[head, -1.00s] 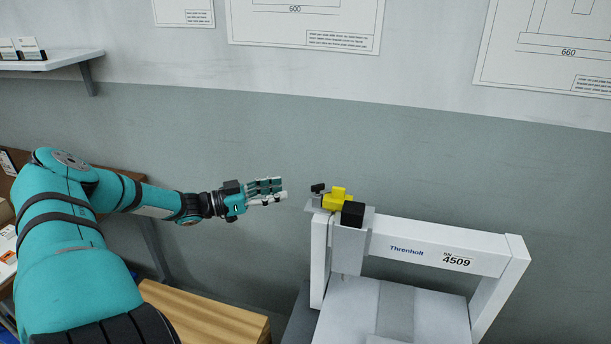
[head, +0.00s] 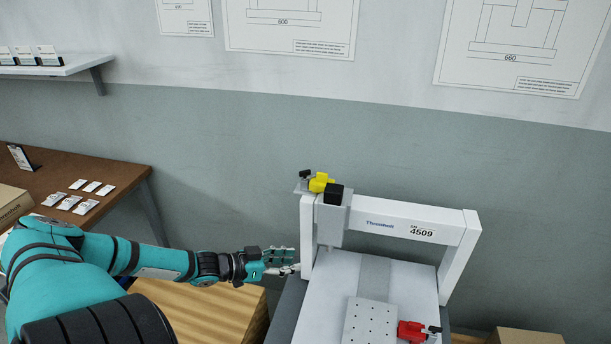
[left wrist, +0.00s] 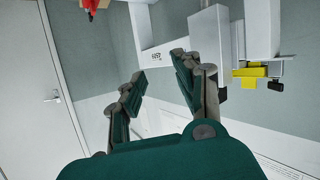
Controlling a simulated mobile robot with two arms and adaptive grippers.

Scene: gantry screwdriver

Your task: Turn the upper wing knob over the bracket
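A yellow part (head: 320,182) sits on a bracket at the top left of the white gantry (head: 385,226). A small black knob (head: 306,174) stands at its left end, and a black block is to its right. In the left wrist view the yellow part (left wrist: 250,72) and black knob (left wrist: 275,86) show at the right, beyond the fingers. My left gripper (head: 291,260) is below and left of them in the head view, near the gantry's left upright; I cannot tell whether it touches. In the left wrist view its fingers (left wrist: 160,68) are spread and empty. My right gripper is out of view.
A red part (head: 411,331) with a black knob is beside the perforated plate (head: 370,322) on the gantry's bed. A wooden block (head: 215,305) lies under my left arm. A brown table (head: 75,172) with cards is at left.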

